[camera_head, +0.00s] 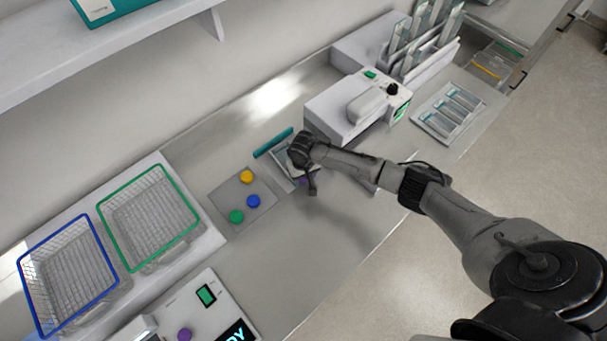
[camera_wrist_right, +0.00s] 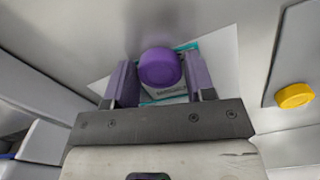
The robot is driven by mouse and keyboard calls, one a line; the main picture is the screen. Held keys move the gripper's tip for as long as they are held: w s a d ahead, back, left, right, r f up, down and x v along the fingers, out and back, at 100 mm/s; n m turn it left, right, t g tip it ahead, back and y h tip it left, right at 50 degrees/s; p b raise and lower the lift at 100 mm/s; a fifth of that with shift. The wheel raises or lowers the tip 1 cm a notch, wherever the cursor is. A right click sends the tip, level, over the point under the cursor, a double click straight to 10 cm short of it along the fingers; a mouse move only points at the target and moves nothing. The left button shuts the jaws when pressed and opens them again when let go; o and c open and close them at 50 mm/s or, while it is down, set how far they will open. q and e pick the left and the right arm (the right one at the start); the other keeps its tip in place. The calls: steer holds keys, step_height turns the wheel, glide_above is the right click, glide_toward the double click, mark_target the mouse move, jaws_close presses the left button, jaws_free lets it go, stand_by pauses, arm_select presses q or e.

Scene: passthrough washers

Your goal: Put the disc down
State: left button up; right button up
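A purple disc (camera_wrist_right: 160,67) shows in the right wrist view between the two fingers of my right gripper (camera_wrist_right: 161,80), with its sides against both of them. In the head view my right gripper (camera_head: 302,181) points down over a small pale tray (camera_head: 283,164), and only a sliver of purple shows under it. In the wrist view a pale, teal-edged labelled surface (camera_wrist_right: 215,62) lies behind the disc. Whether the disc touches that surface is hidden. My left gripper is not in view.
A grey mat (camera_head: 222,205) with yellow (camera_head: 246,176), blue (camera_head: 253,201) and green (camera_head: 236,216) discs lies left of the gripper. A teal bar (camera_head: 273,142) is behind the tray. A white device (camera_head: 340,115) stands close right. Wire baskets (camera_head: 150,215) are left.

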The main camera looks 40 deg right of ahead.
steer(key=o, duration=0.3)
step_height(320, 180, up, 12)
steer(key=shift+r+p, duration=0.2)
steer(key=shift+p, duration=0.4)
steer(key=s+a+f+n, duration=0.1)
steer(key=s+a+f, duration=0.1)
steer(key=s+a, duration=0.2)
steer(key=s+a+f+n+t+y, duration=0.1)
steer(key=s+a+f+n, duration=0.1)
steer(key=s+a, duration=0.2)
steer(key=s+a+f+n, duration=0.1)
steer(key=s+a+f, duration=0.1)
steer(key=s+a, duration=0.2)
steer(key=shift+s+a+t+y, duration=0.1)
steer(key=shift+s+t+y, duration=0.2)
steer(key=shift+s, duration=0.75)
steer(key=shift+s+d+r+n+t+h, duration=0.3)
steer(key=shift+s+r, duration=0.4)
steer(key=shift+s, duration=1.95)
steer(key=shift+s+d+r+n+t+h, duration=0.15)
steer(key=shift+s+d+r+t, duration=0.35)
steer(key=shift+s, duration=2.1)
steer(key=shift+s+d+r+n+t+h, duration=0.2)
steer(key=shift+s+r, duration=0.65)
steer(key=shift+s, duration=1.8)
